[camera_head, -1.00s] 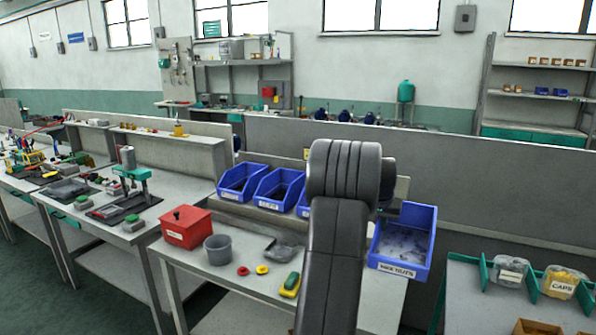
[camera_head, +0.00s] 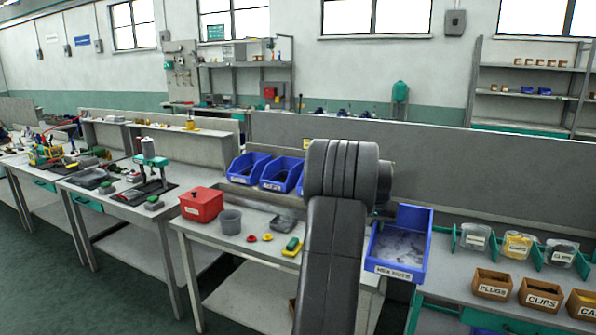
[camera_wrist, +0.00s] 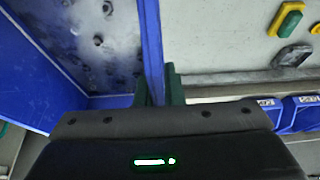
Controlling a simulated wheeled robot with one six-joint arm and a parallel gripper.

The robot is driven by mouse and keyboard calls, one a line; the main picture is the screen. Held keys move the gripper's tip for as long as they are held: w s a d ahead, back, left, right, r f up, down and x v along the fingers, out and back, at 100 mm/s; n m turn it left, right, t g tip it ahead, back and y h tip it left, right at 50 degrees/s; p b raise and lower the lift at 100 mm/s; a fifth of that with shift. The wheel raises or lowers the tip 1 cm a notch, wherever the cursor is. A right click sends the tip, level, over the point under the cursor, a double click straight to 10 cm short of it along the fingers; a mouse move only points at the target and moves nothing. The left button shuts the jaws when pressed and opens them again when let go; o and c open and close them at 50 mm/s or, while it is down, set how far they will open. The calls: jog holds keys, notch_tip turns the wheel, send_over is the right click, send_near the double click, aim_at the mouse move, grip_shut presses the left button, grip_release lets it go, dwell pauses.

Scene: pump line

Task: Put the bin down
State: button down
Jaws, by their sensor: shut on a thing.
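The gripper is hidden behind my arm in the head view. The bin is level or nearly so, over the gap between the grey bench (camera_head: 240,262) and the right-hand bench (camera_head: 455,292). I cannot tell its exact height.
Several blue bins (camera_head: 246,168) stand at the back of the grey bench. A red box (camera_head: 201,205), a grey cup (camera_head: 230,222) and small coloured parts lie in front. The right bench holds brown boxes (camera_head: 491,284) and clear tubs (camera_head: 518,245) between green dividers.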

jog(key=s+a+f+n, duration=0.1)
jog(key=s+a+f, duration=0.2)
jog(key=a+f, duration=0.3)
jog(key=s+a+f+n+y, duration=0.1)
jog(key=s+a+f, duration=0.3)
jog(key=a, duration=0.6)
jog(key=s+a+f+n+y, duration=0.1)
jog(key=s+a+f+n, duration=0.2)
jog(key=a+f, duration=0.5)
jog(key=shift+s+a+f, duration=0.15)
jog(key=shift+s+f, duration=0.05)
jog(key=shift+s, duration=0.1)
